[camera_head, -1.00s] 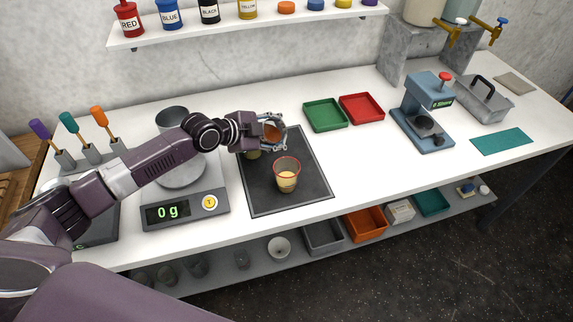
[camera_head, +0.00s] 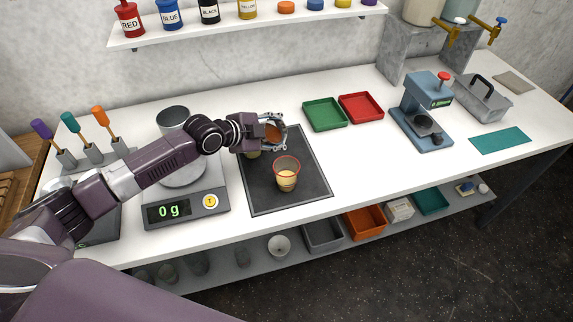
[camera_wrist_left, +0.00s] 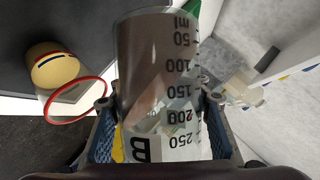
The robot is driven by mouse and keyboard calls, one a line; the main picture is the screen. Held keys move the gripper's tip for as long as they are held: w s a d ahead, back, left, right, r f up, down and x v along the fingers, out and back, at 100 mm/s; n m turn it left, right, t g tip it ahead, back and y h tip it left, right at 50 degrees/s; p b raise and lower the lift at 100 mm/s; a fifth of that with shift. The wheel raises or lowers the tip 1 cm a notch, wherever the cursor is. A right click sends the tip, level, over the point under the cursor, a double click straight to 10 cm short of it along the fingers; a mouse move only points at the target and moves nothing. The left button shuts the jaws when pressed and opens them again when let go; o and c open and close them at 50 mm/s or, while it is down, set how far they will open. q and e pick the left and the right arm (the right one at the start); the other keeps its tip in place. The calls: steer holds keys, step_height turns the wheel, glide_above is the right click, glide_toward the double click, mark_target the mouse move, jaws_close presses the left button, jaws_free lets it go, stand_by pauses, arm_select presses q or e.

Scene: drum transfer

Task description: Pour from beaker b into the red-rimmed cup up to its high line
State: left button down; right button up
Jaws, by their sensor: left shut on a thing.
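The red-rimmed cup (camera_head: 287,181) stands upright on the dark mat, with pale yellow contents in its lower part. It also shows in the left wrist view (camera_wrist_left: 78,101), with a dark blue line near the yellow part. My left gripper (camera_head: 273,135) is shut around beaker b, a clear beaker (camera_wrist_left: 160,75) with a black scale and a "B" label. It holds the beaker above the mat, behind the cup and apart from it. My right gripper is not in view.
The dark mat (camera_head: 262,201) lies beside a scale (camera_head: 186,211) reading 0 g. A yellowish item (camera_head: 253,155) is partly hidden under my gripper. Green (camera_head: 325,115) and red (camera_head: 361,108) trays stand to the right, with clear white table around them.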

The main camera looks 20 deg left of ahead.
arm_select(q)
steer(key=shift+w, duration=0.1)
stand_by(0.7)
steer(key=shift+f+m, duration=0.1)
steer(key=shift+m, duration=0.2)
steer(key=shift+a+f+y, duration=0.1)
steer(key=shift+a+y, duration=0.05)
steer(key=shift+y, duration=0.15)
stand_by(0.7)
steer(key=shift+t, duration=0.3)
steer(key=shift+f, duration=0.15)
steer(key=shift+m, duration=0.3)
steer(key=shift+w+f+y, duration=0.1)
steer(key=shift+y, duration=0.2)
steer(key=shift+b, duration=0.3)
steer(key=shift+f+m+t, duration=0.15)
steer(key=shift+m+t, duration=0.15)
